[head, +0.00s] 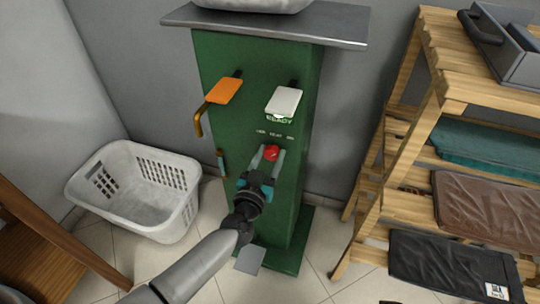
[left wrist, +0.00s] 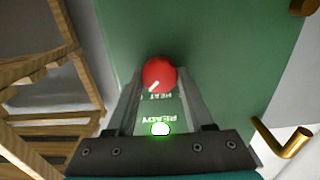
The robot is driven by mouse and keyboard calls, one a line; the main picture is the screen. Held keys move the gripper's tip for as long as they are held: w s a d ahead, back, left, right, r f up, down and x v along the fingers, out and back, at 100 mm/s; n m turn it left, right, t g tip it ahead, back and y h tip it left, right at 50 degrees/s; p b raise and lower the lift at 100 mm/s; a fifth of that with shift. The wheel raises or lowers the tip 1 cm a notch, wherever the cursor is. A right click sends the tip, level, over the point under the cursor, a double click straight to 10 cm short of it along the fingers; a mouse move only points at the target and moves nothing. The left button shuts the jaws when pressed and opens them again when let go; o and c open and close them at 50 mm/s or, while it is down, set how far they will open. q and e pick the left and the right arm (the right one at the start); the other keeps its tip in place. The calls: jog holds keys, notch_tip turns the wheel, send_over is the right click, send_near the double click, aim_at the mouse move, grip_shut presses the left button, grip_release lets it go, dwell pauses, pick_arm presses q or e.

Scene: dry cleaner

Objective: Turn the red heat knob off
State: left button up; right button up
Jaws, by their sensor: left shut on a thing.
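The red heat knob (head: 271,152) is on the front of a green machine cabinet (head: 230,60). It also shows in the left wrist view (left wrist: 159,75), with a white pointer line slanting toward the lower left. The word HEAT is beside it, and a lit green lamp (left wrist: 160,128) is by the word READY. My left gripper (head: 266,160) reaches up to the cabinet, its two fingers on either side of the knob and shut on it. My right gripper is not in view.
An orange lever pad (head: 223,91) and a white pad (head: 284,101) stick out above the knob. A white laundry basket (head: 135,216) stands on the floor at left. A wooden rack (head: 424,90) with folded cloths stands at right.

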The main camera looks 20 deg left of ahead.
pick_arm(q)
grip_shut()
